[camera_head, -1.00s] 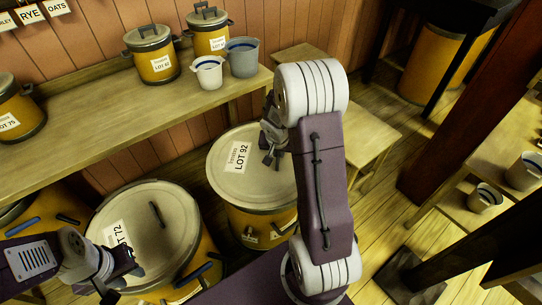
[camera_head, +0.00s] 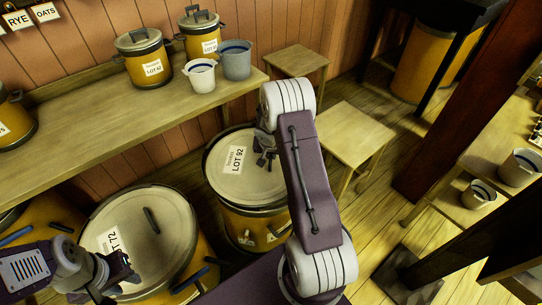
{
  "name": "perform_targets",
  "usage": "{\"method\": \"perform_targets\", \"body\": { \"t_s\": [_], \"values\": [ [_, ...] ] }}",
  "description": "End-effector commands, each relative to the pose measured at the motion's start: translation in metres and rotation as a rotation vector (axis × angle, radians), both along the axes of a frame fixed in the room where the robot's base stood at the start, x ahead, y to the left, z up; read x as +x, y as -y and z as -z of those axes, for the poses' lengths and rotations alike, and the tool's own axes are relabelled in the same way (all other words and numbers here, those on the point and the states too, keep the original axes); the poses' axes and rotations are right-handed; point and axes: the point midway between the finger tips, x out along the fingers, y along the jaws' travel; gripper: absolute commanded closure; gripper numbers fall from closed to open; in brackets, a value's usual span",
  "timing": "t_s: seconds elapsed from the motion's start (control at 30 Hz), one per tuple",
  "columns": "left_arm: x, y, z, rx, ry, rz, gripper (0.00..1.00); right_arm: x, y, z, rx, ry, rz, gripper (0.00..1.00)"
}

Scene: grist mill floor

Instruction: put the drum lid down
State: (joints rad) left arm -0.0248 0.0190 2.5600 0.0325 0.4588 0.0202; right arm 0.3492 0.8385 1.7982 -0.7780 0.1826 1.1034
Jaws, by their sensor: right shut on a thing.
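The drum lid (camera_head: 245,185) is a round, pale grey disc with a white LOT 92 label. It lies over the top of a yellow drum (camera_head: 240,220) in the middle, and a dark rim shows along its left edge. I cannot tell whether it is fully seated. My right gripper (camera_head: 265,158) is shut on the lid at its upper right; the handle there is mostly hidden by the fingers. My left gripper (camera_head: 120,280) is open and empty at the lower left, in front of the LOT 72 drum (camera_head: 150,225).
A wooden bench (camera_head: 80,135) along the wall carries smaller drums and two pails (camera_head: 237,58). Wooden stools (camera_head: 355,135) stand to the right of the lidded drum. A dark post (camera_head: 445,100) and a table with pails are at the right.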

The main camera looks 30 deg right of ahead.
Motion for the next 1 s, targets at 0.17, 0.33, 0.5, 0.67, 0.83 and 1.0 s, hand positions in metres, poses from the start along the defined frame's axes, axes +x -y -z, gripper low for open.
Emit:
{"method": "perform_targets", "body": {
  "t_s": [0.17,0.33,0.5,0.67,0.83,1.0],
  "values": [
    [0.000,0.000,0.006,0.000,0.000,0.000,0.67,0.001,0.000,0.004,0.000,0.002,0.001,1.00],
    [0.000,0.000,0.006,0.000,0.000,0.000,0.67,0.000,0.000,0.004,0.000,-0.001,-0.001,0.67],
    [0.000,0.000,0.005,0.000,0.000,0.000,0.67,0.000,0.000,0.004,0.000,-0.001,-0.001,0.67],
    [0.000,0.000,-0.001,0.000,0.000,0.000,0.67,0.000,0.000,-0.002,0.001,-0.001,0.000,0.67],
    [0.000,0.000,-0.010,0.000,0.000,0.000,0.67,-0.009,-0.008,-0.035,-0.002,0.003,-0.001,0.67],
    [0.000,0.000,-0.021,0.000,0.000,0.000,0.67,-0.023,-0.019,-0.077,-0.001,0.002,0.000,0.67]
  ]
}}
